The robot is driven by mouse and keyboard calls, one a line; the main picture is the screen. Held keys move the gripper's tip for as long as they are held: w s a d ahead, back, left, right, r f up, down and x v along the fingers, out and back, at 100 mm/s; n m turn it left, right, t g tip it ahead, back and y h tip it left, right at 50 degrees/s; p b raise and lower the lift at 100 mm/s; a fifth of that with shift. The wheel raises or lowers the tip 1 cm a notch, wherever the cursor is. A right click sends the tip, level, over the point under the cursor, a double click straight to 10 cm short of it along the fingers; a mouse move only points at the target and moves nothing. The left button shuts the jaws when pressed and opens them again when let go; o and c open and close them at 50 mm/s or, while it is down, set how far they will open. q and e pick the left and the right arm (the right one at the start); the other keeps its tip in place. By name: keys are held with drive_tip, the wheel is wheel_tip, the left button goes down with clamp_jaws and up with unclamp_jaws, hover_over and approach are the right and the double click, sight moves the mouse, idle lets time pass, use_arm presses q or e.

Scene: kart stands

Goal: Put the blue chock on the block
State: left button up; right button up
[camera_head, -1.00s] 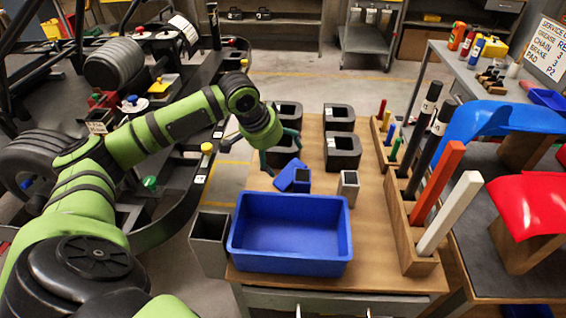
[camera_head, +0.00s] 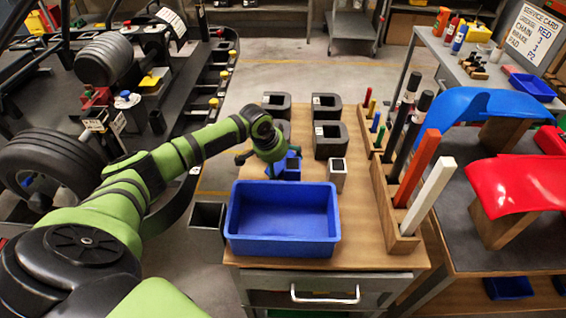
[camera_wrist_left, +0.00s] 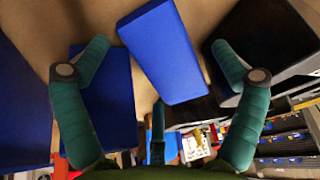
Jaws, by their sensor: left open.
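A blue chock (camera_head: 291,166) stands on the wooden bench just behind the blue tray, partly hidden by my left gripper (camera_head: 272,163). In the left wrist view a blue slab-shaped piece (camera_wrist_left: 165,50) lies between the spread fingers of my left gripper (camera_wrist_left: 165,72). A second blue surface (camera_wrist_left: 110,95) shows beside the left finger. I cannot tell whether both belong to one chock. The gripper is open, with no clear contact. A grey block with a dark top (camera_head: 338,176) stands right of the chock. Several black blocks (camera_head: 331,140) stand behind. My right gripper is out of view.
The blue tray (camera_head: 283,250) is empty at the bench's front. A wooden rack (camera_head: 400,240) with coloured bars stands along the right side. A grey open bin (camera_head: 208,218) is left of the tray. Bare bench shows around the grey block.

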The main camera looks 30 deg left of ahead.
sight(282, 165)
use_arm(q)
drive_tip(key=shift+c, duration=0.4)
drive_tip(key=c, duration=1.4)
drive_tip(key=shift+r, duration=0.1)
wheel_tip(282, 165, up, 18)
drive_tip(key=b, duration=0.3)
drive_tip(key=s+d+f+n, duration=0.1)
drive_tip(key=s+d+f, duration=0.1)
drive_tip(key=s+d, duration=0.3)
drive_tip(key=s+d+f, duration=0.2)
drive_tip(key=s+d, duration=0.4)
drive_tip(key=s+d+f+n+y, duration=0.1)
drive_tip(key=s+d+f, duration=0.1)
drive_tip(key=s+d, duration=0.4)
drive_tip(key=shift+s+d+n, duration=0.1)
drive_tip(key=shift+s+n, duration=0.15)
drive_tip(key=shift+n, duration=0.05)
